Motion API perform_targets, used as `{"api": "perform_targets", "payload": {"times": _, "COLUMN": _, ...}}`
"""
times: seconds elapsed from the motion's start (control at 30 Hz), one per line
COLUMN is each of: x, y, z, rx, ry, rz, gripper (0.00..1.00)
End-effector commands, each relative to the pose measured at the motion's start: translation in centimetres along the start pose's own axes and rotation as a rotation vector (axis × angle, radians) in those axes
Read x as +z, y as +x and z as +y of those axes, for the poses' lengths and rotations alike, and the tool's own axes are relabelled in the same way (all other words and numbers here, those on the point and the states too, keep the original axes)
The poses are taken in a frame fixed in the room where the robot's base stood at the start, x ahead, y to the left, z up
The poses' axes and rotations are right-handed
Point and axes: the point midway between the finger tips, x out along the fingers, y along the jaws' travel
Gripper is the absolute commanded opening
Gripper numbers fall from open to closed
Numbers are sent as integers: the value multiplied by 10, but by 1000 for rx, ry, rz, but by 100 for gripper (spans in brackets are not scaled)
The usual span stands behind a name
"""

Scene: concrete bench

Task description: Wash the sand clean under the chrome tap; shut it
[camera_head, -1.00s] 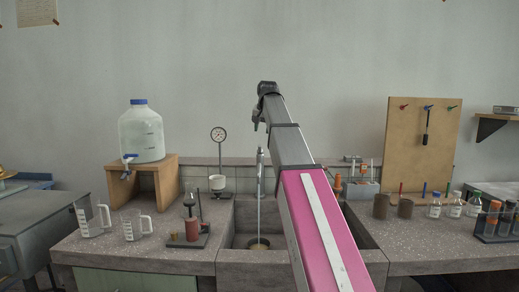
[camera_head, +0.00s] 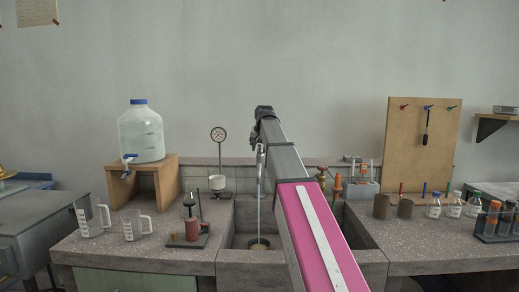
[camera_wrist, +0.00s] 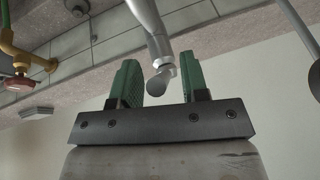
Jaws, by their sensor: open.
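The chrome tap (camera_head: 261,172) stands at the back of the stone sink (camera_head: 241,230). A thin pale line, seemingly water, runs below it to a round brownish dish (camera_head: 259,243) on the sink floor; whether sand lies in it is too small to tell. My gripper (camera_head: 256,132) is at the tap's top in the head view. In the wrist view my gripper (camera_wrist: 160,72) is open, its green fingers either side of a short grey knobbed lever of the chrome tap (camera_wrist: 162,72). Whether a finger touches it I cannot tell.
A brass tap with a red handle (camera_head: 322,176) is right of my arm; its red wheel (camera_wrist: 18,83) shows in the wrist view. A burner stand (camera_head: 192,225) and measuring jugs (camera_head: 136,225) stand left of the sink. Brown pots (camera_head: 381,206) and bottles (camera_head: 434,207) stand right.

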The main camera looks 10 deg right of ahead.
Motion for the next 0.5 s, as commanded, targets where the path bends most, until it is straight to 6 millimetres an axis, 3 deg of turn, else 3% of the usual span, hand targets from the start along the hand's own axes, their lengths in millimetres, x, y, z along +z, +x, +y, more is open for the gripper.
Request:
{"api": "perform_targets", "payload": {"times": 0.17, "x": 0, "y": 0, "z": 0, "rx": 0, "ry": 0, "rz": 0, "gripper": 41}}
{"api": "perform_targets", "payload": {"times": 0.27, "x": 0, "y": 0, "z": 0, "rx": 0, "ry": 0, "rz": 0, "gripper": 15}}
{"api": "perform_targets", "payload": {"times": 0.3, "x": 0, "y": 0, "z": 0, "rx": 0, "ry": 0, "rz": 0, "gripper": 2}}
{"api": "perform_targets", "payload": {"times": 0.5, "x": 1, "y": 0, "z": 0, "rx": -1, "ry": -1, "rz": 5, "gripper": 0}}
